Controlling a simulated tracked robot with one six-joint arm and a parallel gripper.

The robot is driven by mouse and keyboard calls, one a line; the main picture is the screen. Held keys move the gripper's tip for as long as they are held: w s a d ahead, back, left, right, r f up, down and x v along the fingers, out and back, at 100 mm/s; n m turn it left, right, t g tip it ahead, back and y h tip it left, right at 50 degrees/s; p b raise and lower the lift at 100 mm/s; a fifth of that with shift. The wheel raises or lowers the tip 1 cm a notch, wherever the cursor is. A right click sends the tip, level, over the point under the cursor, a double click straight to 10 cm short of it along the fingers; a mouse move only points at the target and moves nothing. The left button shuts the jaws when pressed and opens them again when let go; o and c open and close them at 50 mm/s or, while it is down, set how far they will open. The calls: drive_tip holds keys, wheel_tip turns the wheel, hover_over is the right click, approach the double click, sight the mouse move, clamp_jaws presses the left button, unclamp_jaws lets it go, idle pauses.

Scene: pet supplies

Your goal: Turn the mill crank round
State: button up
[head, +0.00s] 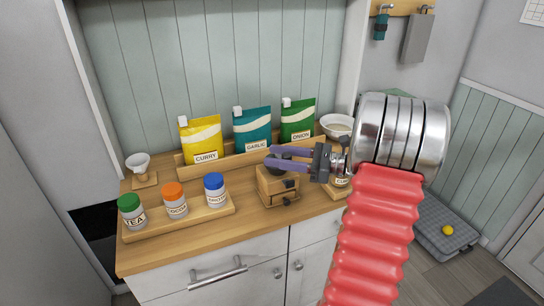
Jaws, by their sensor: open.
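The mill (277,185) is a small wooden box with a dark-knobbed drawer, standing on the wooden counter in the head view, right of centre. Its dark top shows only in part behind my fingers, and I cannot make out the crank clearly. My gripper (269,156) has two purple fingers pointing left, over the top of the mill. It is open, with a narrow gap between the fingers. I cannot tell whether the fingers touch the mill or stand around any part of the crank.
Green-, orange- and blue-lidded jars stand on a wooden tray (185,224) to the left. Yellow (201,139), teal (252,129) and green (298,120) pouches stand in a rack behind. A white bowl (337,124) is back right, with a labelled jar (341,182) partly hidden by my arm.

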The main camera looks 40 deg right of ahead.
drive_tip(key=shift+x, duration=0.8)
clamp_jaws()
